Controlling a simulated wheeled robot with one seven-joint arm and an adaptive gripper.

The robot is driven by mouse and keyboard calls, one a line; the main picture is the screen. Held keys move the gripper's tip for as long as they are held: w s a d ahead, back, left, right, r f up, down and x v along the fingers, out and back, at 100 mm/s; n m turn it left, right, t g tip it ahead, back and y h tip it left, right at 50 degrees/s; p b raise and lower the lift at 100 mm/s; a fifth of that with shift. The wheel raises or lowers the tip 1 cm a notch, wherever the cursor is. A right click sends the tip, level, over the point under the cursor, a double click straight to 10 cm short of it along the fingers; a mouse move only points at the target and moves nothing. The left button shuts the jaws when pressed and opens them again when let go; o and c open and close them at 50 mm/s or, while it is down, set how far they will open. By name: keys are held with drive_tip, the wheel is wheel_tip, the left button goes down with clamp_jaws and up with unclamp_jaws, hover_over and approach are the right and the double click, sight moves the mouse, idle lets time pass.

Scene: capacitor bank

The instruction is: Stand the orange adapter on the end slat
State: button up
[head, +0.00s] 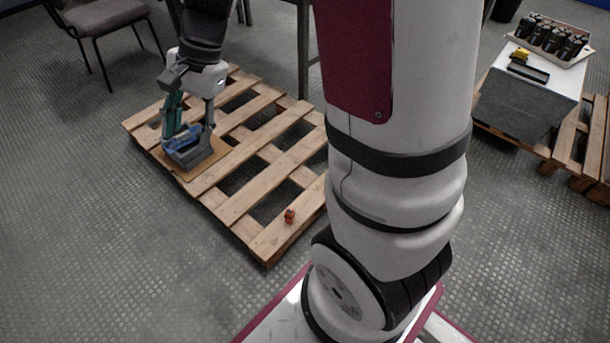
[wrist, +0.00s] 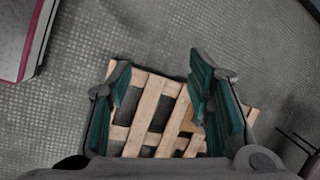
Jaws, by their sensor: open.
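The small orange adapter (head: 290,215) is on the bare wood of the pallet's near end slat (head: 268,244) in the head view. It is too small to tell surely whether it is upright or lying. My gripper (head: 190,126) is at the pallet's left part, well away from the adapter. Its two teal fingers are apart, and nothing shows held between them in the wrist view (wrist: 160,78). I cannot make out the adapter in the wrist view.
A grey and blue fixture (head: 197,155) sits on a brown board (head: 218,150) on the pallet, below my gripper. A chair (head: 103,14) stands at upper left. At right, a white-topped box (head: 555,80) bears a yellow item and a tray of black cylinders.

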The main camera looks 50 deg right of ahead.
drive_tip(key=s+r+n+h, duration=0.2)
drive_tip(key=s+r+n, duration=0.2)
drive_tip(key=s, duration=1)
drive_tip(key=s+r+n+g+h, duration=0.1)
drive_tip(key=s+r+n+h, duration=0.1)
drive_tip(key=s+r+n, duration=0.3)
drive_tip(key=s+n, duration=0.4)
drive_tip(key=s, duration=0.5)
drive_tip(key=shift+s+d+h, duration=0.25)
drive_tip(key=shift+h, duration=0.05)
drive_tip(key=shift+r, duration=0.15)
wheel_tip(320, 180, up, 27)
drive_tip(key=t+p, duration=0.3)
drive_tip(key=p, duration=2.2)
drive_tip(key=shift+d+t, duration=0.2)
drive_tip(key=shift+t, duration=0.2)
